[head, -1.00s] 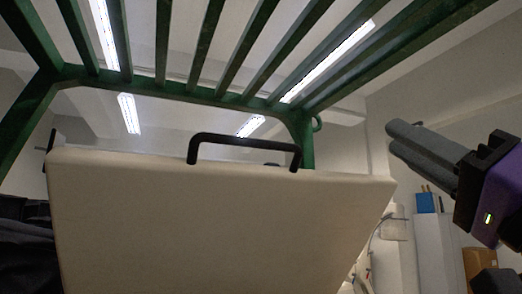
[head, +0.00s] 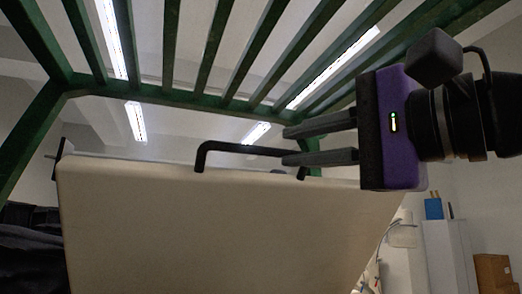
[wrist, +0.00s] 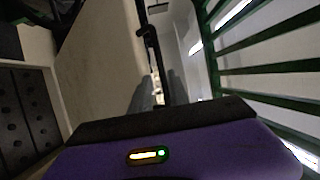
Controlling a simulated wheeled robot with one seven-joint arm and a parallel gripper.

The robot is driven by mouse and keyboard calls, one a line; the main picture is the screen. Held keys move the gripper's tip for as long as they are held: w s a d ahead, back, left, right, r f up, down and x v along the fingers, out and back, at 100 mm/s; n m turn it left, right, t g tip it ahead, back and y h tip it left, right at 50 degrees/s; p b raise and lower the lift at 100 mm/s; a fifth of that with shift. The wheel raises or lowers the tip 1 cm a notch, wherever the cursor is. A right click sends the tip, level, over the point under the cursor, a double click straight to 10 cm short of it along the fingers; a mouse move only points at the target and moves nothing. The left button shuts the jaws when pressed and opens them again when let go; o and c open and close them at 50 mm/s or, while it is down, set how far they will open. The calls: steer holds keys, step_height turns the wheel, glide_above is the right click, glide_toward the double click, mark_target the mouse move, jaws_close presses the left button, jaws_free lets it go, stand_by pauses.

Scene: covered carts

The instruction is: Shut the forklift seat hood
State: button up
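The forklift seat hood (head: 220,230) is a cream panel that stands raised and tilted in the head view. A black bar handle (head: 235,148) sits on its upper edge. My gripper (head: 284,145) is at the handle's right end, coming from the right, with its two grey fingers apart. The lower finger overlaps the handle's right end and hides part of it. In the wrist view, the hood (wrist: 105,65) fills the left, and the handle (wrist: 152,45) runs down toward the gap between the fingers (wrist: 160,92). Contact with the handle cannot be told.
A green overhead guard with several bars (head: 205,50) spans above the hood, and a green post (head: 25,140) stands at the left. A white cabinet (head: 445,255) and brown boxes (head: 492,270) are at the lower right, beyond the hood.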

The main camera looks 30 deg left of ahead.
mark_target(264, 152)
steer(key=p+x, duration=0.2)
steer(key=x, duration=0.5)
steer(key=shift+a+r, duration=0.1)
steer(key=shift+a, duration=0.15)
steer(key=shift+c, duration=0.4)
jaws_close()
stand_by(0.8)
